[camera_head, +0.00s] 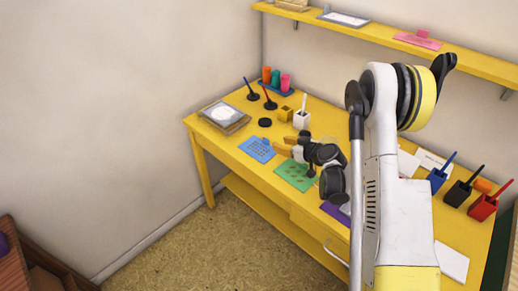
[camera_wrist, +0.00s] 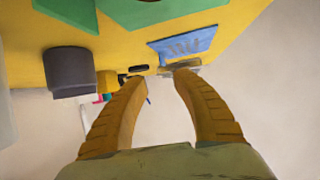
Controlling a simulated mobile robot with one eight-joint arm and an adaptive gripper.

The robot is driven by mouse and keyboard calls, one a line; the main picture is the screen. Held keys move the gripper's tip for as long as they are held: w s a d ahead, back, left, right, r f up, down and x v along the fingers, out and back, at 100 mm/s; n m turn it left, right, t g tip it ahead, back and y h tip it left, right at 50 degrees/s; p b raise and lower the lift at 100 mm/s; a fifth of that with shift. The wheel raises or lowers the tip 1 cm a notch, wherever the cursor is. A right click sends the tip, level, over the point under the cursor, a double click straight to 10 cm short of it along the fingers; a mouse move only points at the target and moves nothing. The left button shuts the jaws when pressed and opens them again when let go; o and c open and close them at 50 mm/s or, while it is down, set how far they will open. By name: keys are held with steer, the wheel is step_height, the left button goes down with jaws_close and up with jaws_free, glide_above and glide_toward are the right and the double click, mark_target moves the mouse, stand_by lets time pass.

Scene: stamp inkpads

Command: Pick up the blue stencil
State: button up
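The blue stencil (camera_head: 256,150) is a flat sheet with cut-out marks, lying on the yellow table left of my gripper in the head view. A small raised blue tab shows at its back edge. The stencil (camera_wrist: 196,43) also shows in the wrist view, upside down, beyond my fingertips. My gripper (camera_head: 283,145) has orange fingers pointing left, low over the table and close to the stencil's right side. In the wrist view my gripper (camera_wrist: 158,78) is open, with nothing held between its fingers. The stencil appears apart from the fingers.
A green stencil (camera_head: 297,176) lies just in front of my gripper. A white pen holder (camera_head: 302,122) and a yellow block (camera_head: 285,114) stand behind it. A grey framed pad (camera_head: 223,116) lies at the table's left end. A dark grey upright object (camera_wrist: 70,72) is near in the wrist view.

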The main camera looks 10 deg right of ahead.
mark_target(268, 141)
steer(key=b+x, duration=0.1)
steer(key=x, duration=0.3)
steer(key=shift+f, duration=0.1)
steer(key=b+x, duration=0.2)
steer(key=x, duration=0.3)
steer(key=shift+a+f+b, duration=0.15)
steer(key=shift+a+b, duration=0.05)
steer(key=shift+b, duration=0.1)
jaws_close()
